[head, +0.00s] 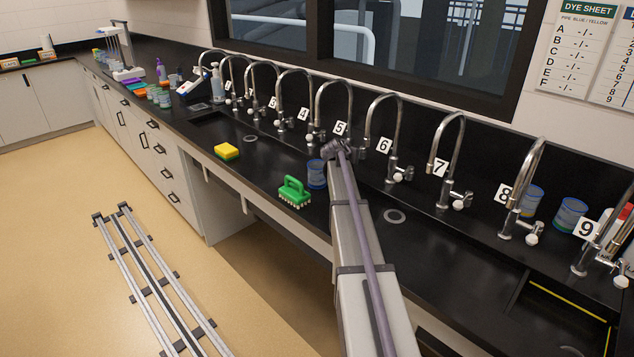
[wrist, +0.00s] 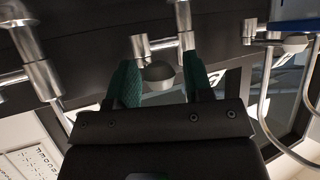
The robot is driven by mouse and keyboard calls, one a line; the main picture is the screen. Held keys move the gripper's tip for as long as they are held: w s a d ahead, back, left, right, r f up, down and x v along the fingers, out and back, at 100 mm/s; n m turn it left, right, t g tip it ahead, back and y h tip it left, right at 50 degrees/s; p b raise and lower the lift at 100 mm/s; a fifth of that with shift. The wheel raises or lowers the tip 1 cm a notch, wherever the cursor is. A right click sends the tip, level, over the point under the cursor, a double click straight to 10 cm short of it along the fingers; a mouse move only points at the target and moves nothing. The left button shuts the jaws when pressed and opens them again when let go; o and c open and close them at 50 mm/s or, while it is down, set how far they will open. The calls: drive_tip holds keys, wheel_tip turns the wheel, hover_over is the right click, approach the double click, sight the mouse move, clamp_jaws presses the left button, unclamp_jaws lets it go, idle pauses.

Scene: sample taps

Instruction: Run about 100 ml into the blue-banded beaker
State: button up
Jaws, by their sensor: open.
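A blue-banded beaker (head: 317,173) stands on the black counter below the spout of tap 5 (head: 350,100), partly hidden by my arm. Its contents cannot be made out, and no water stream is visible. The end of my arm reaches to the lower part of tap 5 in the head view, where the fingers cannot be made out. In the wrist view my gripper (wrist: 160,82) is open, with a green-padded finger on each side of a round grey tap knob (wrist: 158,71). Whether the pads touch the knob is unclear. A blue edge (wrist: 295,27) shows at upper right.
A green brush (head: 294,192) and a yellow sponge (head: 227,151) lie near the counter's front edge. More blue beakers stand behind tap 8 (head: 532,200) and near tap 9 (head: 570,213). Several numbered taps line the back. A sink opening (head: 560,310) lies at right.

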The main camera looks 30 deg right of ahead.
drive_tip(key=shift+r, duration=0.1)
drive_tip(key=shift+s+a+r+p, duration=0.2)
drive_tip(key=shift+s+a+p, duration=0.05)
drive_tip(key=shift+p, duration=0.15)
drive_tip(key=p+v, duration=0.3)
drive_tip(key=v, duration=0.4)
